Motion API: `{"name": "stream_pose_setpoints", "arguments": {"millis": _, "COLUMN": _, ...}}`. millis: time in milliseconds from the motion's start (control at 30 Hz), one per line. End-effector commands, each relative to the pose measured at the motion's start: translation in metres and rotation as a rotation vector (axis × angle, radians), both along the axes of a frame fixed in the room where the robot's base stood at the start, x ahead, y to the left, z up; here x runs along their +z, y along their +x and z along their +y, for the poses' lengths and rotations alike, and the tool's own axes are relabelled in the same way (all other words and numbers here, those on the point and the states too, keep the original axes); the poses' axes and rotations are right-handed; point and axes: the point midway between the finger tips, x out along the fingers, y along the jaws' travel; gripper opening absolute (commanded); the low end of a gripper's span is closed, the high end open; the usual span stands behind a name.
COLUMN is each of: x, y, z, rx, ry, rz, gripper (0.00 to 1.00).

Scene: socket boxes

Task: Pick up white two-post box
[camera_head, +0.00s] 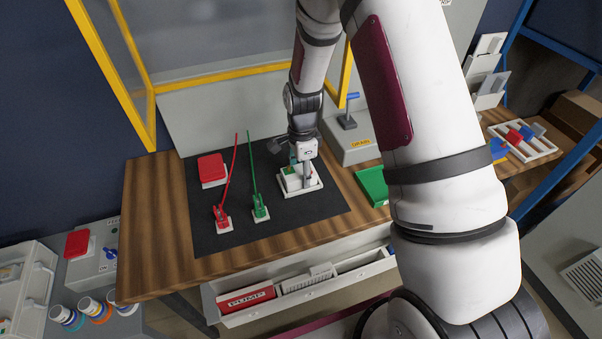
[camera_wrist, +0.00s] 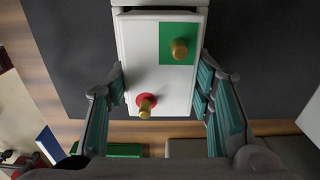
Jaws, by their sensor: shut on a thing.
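The white two-post box (camera_head: 299,186) is on or just over the black mat (camera_head: 318,205), towards its right side; I cannot tell whether it touches the mat. In the wrist view the box (camera_wrist: 143,60) shows two brass posts, one on a green square and one on a red disc. My gripper (camera_head: 303,172) comes down on it from above and partly hides it. In the wrist view the teal-padded fingers of my gripper (camera_wrist: 160,88) are closed against the left and right sides of the box.
A green plug (camera_head: 260,208) and a red plug (camera_head: 222,218) with upright leads stand left of the box. A red-lidded box (camera_head: 212,169) is farther left. A green tray (camera_head: 373,184) lies right of the mat. A grey switch box (camera_head: 352,145) stands behind.

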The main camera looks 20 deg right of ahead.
Motion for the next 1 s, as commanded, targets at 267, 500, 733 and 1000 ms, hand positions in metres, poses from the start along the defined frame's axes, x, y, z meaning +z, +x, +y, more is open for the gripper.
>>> {"name": "stream_pose_setpoints", "arguments": {"millis": 267, "x": 0.024, "y": 0.002, "z": 0.0, "rx": 0.002, "ry": -0.001, "rz": -0.004, "gripper": 0.23}}
{"name": "stream_pose_setpoints", "arguments": {"millis": 500, "x": 0.038, "y": -0.036, "z": 0.004, "rx": 0.002, "ry": 0.0, "rz": 0.002, "gripper": 0.23}}
{"name": "stream_pose_setpoints", "arguments": {"millis": 733, "x": 0.043, "y": -0.097, "z": 0.009, "rx": 0.001, "ry": 0.0, "rz": 0.002, "gripper": 0.23}}
{"name": "stream_pose_setpoints", "arguments": {"millis": 1000, "x": 0.048, "y": -0.145, "z": 0.013, "rx": 0.0, "ry": 0.0, "rz": 0.0, "gripper": 0.23}}
